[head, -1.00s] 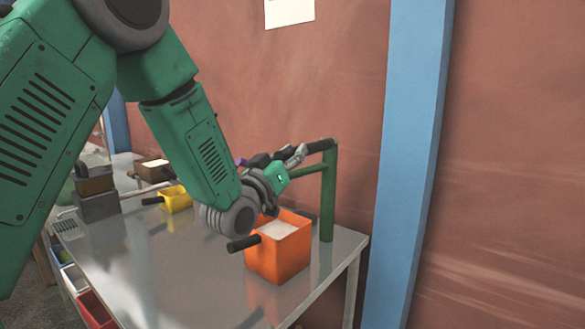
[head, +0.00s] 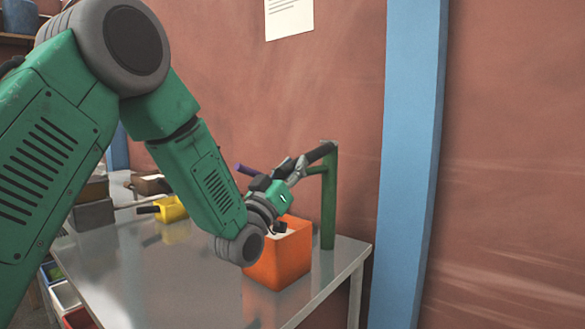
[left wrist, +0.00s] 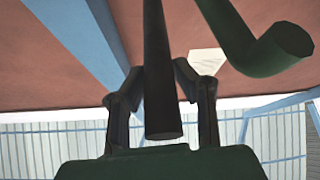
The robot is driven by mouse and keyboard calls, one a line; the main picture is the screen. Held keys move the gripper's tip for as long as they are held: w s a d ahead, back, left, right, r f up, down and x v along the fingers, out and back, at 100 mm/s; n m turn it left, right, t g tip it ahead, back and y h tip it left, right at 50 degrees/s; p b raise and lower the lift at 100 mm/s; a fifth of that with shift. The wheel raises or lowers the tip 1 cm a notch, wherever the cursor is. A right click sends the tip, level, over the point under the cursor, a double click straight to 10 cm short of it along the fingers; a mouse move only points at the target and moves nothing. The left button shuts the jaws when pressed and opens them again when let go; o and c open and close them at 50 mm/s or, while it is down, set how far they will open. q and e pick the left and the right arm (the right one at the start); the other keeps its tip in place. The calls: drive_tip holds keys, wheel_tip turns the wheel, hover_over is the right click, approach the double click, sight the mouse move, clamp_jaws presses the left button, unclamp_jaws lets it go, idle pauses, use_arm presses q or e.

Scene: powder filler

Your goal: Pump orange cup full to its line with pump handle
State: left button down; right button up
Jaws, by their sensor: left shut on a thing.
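The orange cup (head: 283,262) stands upright on the metal table under the pump. White powder shows at its top, partly hidden by my left arm, so its level against a line cannot be told. The black pump handle (head: 321,152) slopes down to the left from the top of the green post (head: 328,210). My left gripper (head: 298,170) is shut on the pump handle, above the cup. In the left wrist view the dark handle (left wrist: 162,70) runs between the two fingers (left wrist: 160,88). My right gripper is not in view.
A blue pillar (head: 405,160) rises at the right. The front of the table is clear.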

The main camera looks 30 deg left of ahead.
use_arm(q)
drive_tip(key=shift+w, duration=0.1)
drive_tip(key=c, duration=1.3)
unclamp_jaws()
drive_tip(key=shift+c, duration=0.2)
drive_tip(key=shift+o, duration=0.2)
drive_tip(key=shift+w+f, duration=0.2)
drive_tip(key=shift+w, duration=0.2)
drive_tip(key=shift+s+r, duration=0.2)
drive_tip(key=shift+r, duration=0.35)
wheel_tip(320, 180, up, 9)
drive_tip(key=shift+r, duration=0.1)
drive_tip(key=shift+a, duration=0.1)
drive_tip(key=shift+s, duration=0.1)
